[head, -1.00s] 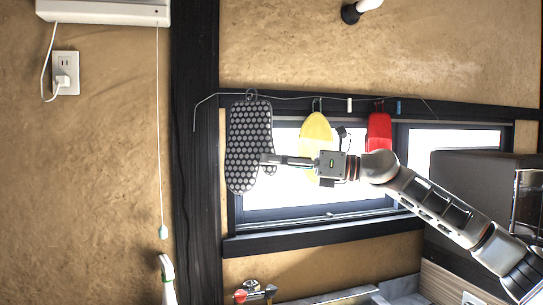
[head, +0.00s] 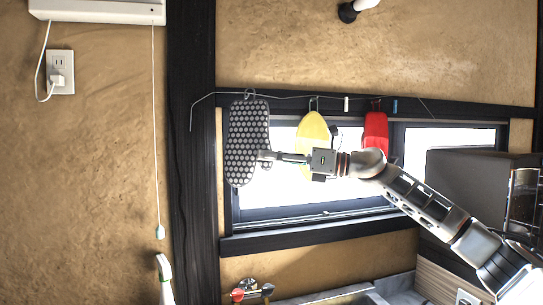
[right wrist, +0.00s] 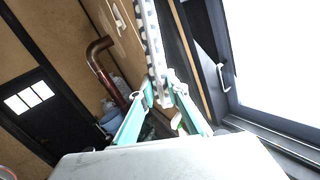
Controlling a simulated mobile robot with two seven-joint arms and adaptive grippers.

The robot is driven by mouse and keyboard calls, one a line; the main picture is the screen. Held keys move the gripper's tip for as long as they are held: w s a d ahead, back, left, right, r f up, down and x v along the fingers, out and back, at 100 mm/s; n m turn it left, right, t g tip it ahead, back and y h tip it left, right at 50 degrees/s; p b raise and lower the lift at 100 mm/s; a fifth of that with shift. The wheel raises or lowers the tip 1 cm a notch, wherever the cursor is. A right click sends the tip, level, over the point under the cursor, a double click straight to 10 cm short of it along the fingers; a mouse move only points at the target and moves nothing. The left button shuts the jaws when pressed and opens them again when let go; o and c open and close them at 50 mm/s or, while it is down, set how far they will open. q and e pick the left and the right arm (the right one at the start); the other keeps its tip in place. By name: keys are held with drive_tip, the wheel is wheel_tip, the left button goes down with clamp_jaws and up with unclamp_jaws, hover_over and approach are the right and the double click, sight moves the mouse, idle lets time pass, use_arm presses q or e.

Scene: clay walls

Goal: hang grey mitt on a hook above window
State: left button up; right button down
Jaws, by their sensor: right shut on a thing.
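The grey mitt (head: 247,145), dark with pale dots, hangs upright in front of the left end of the window, its top close to a hook (head: 249,93) on the wire. I cannot tell whether its loop is on the hook. My right gripper (head: 266,157) comes from the right and is shut on the mitt's right edge. In the right wrist view the fingers (right wrist: 160,94) pinch the mitt (right wrist: 151,40), seen edge-on. My left gripper is not in view.
A wire (head: 285,96) runs above the window (head: 285,195). A yellow mitt (head: 312,135) and a red one (head: 376,130) hang from it, partly behind my right arm. A dark box-shaped appliance (head: 475,180) stands at the right. The clay wall at left is mostly bare.

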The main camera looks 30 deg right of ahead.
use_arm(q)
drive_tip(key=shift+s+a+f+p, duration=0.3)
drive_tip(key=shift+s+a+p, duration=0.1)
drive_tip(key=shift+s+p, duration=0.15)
use_arm(e)
drive_tip(key=w, duration=0.1)
drive_tip(key=w+d+f, duration=0.1)
drive_tip(key=w, duration=0.3)
drive_tip(key=shift+d+f, duration=0.15)
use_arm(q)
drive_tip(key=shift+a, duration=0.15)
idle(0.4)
use_arm(e)
drive_tip(key=c, duration=1.9)
unclamp_jaws()
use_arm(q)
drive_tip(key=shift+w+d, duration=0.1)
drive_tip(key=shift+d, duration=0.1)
